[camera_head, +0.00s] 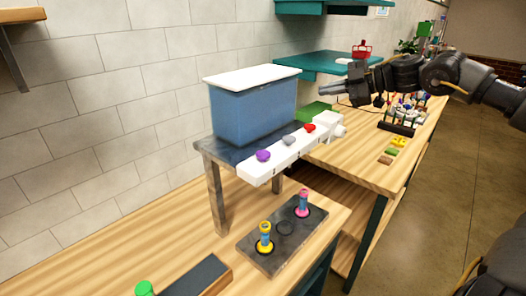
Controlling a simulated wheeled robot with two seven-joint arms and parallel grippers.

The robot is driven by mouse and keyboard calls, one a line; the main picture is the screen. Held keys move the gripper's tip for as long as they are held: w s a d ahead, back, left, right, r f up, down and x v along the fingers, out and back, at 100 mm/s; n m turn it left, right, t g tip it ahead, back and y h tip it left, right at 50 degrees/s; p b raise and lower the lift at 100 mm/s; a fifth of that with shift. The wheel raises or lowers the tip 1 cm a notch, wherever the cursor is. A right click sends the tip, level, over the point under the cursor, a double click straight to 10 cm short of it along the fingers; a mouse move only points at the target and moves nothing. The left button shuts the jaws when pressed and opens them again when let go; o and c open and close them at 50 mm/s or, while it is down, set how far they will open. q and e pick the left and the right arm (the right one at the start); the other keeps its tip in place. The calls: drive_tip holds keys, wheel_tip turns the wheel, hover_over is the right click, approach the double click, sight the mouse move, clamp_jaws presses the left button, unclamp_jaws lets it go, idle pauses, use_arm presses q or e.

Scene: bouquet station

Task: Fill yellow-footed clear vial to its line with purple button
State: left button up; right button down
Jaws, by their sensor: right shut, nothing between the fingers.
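The yellow-footed vial (265,243) stands upright in the near socket of a dark holder plate (262,262) on the wooden bench. Blue shows in its middle, but its fill line is too small to make out. The purple button (263,156) is the nearest of the buttons on the white dispenser bar (262,171), above and behind the vial. My right gripper (338,94) is shut and empty, in the air beyond the red button, well apart from the purple button and the vial. My left gripper is not in view.
A blue tank (250,112) with a white lid stands on a metal stand behind the bar. A grey button (288,140) and a red button (310,128) are on the bar. A pink-footed vial (303,205) stands in the far socket. A vial rack (396,128) is farther right.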

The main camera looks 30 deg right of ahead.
drive_tip(key=s+a+r+n+g, duration=0.2)
drive_tip(key=a+r+n+g, duration=0.15)
drive_tip(key=a, duration=0.75)
drive_tip(key=n+g, duration=0.2)
drive_tip(key=g, duration=0.2)
hover_over(269, 153)
drive_tip(key=shift+r+t+p, duration=0.15)
drive_tip(key=shift+t+p, duration=0.1)
drive_tip(key=shift+p, duration=0.05)
wheel_tip(269, 153, down, 9)
drive_tip(key=b, duration=0.6)
drive_tip(key=shift+r+b, duration=0.1)
drive_tip(key=shift+b, duration=0.2)
idle(0.3)
drive_tip(key=shift+w+f+b, duration=0.1)
drive_tip(key=shift+f+b, duration=0.25)
drive_tip(key=shift+f, duration=0.05)
